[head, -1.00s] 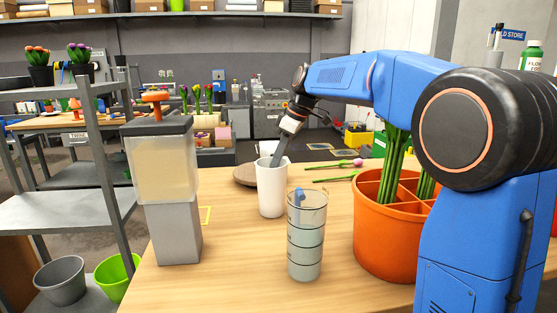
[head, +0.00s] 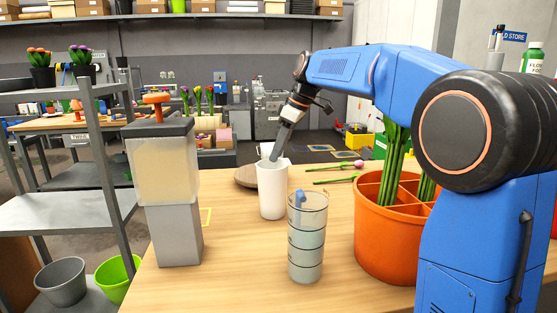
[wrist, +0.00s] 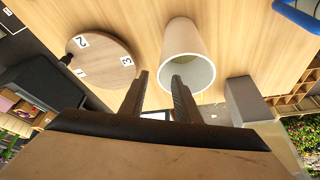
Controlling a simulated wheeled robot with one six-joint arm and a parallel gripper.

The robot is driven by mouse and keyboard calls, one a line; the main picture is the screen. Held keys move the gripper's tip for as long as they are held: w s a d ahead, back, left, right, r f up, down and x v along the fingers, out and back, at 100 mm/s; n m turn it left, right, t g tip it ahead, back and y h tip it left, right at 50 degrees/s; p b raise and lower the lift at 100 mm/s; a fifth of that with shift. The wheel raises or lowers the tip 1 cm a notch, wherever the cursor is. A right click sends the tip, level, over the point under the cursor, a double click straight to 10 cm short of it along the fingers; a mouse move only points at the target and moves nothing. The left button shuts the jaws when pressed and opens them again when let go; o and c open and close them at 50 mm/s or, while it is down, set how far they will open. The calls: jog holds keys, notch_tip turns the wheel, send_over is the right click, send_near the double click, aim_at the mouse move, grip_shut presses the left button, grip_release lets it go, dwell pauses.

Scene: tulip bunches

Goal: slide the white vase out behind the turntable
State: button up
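The white vase (head: 272,192) stands upright on the wooden bench, right of and a little nearer than the brown turntable (head: 244,178). In the wrist view the vase (wrist: 180,35) shows its open mouth toward me, and the turntable (wrist: 88,60) bears the numbers 1, 2 and 3. My gripper (head: 274,157) is tilted down at the vase's mouth.
A clear graduated beaker (head: 307,240) stands nearer, right of the vase. A dispenser (head: 165,185) with an orange knob stands left. An orange divided pot (head: 385,240) with green stems is at right. Loose tulips (head: 336,180) lie behind it.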

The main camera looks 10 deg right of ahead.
notch_tip(320, 180, up, 6)
jog(key=shift+r, duration=0.25)
dwell(0.4)
